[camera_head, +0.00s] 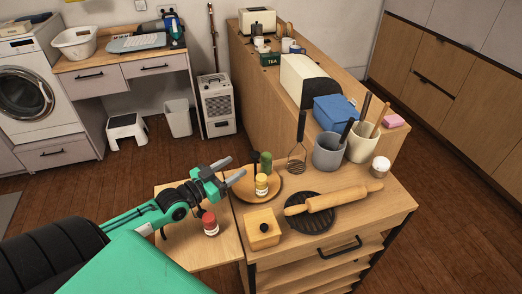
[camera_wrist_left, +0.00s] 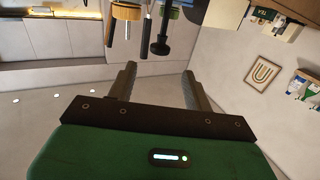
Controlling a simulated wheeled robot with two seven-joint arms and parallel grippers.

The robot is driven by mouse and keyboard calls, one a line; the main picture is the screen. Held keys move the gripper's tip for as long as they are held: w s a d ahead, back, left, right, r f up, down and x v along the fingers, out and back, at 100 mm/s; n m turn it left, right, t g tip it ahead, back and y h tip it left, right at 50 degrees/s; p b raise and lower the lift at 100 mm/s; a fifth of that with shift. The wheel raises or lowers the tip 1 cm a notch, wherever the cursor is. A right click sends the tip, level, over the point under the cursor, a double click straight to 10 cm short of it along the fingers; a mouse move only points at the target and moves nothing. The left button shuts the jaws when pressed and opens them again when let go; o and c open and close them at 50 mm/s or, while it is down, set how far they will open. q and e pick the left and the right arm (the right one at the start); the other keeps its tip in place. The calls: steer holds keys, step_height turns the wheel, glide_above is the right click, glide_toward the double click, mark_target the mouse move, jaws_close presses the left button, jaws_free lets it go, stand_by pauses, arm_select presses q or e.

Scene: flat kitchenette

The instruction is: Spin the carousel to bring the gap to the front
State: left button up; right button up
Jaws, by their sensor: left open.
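The carousel (camera_head: 262,199) is a round wooden tray on the near left of the counter. A yellow jar (camera_head: 261,186), a green bottle (camera_head: 266,163) and a dark slim item (camera_head: 254,160) stand on it. Bare tray shows at the front and right. My left gripper (camera_head: 231,169) reaches in from the left and is open, at the carousel's left edge; I cannot tell whether it touches. In the left wrist view its fingers (camera_wrist_left: 158,84) are apart with nothing between them. A red-lidded jar (camera_head: 210,224) stands off the carousel on a lower board. My right gripper is not visible.
A wooden box (camera_head: 263,228), a black round trivet (camera_head: 311,212) and a rolling pin (camera_head: 334,197) lie close to the carousel's front and right. Floor is open to the left.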

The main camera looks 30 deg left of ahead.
mark_target(251, 156)
arm_select(q)
steer(key=p+x, duration=0.2)
steer(key=x, duration=0.7)
steer(key=shift+w+p, duration=0.25)
steer(key=shift+p, duration=0.05)
steer(key=shift+x, duration=0.9)
jaws_close()
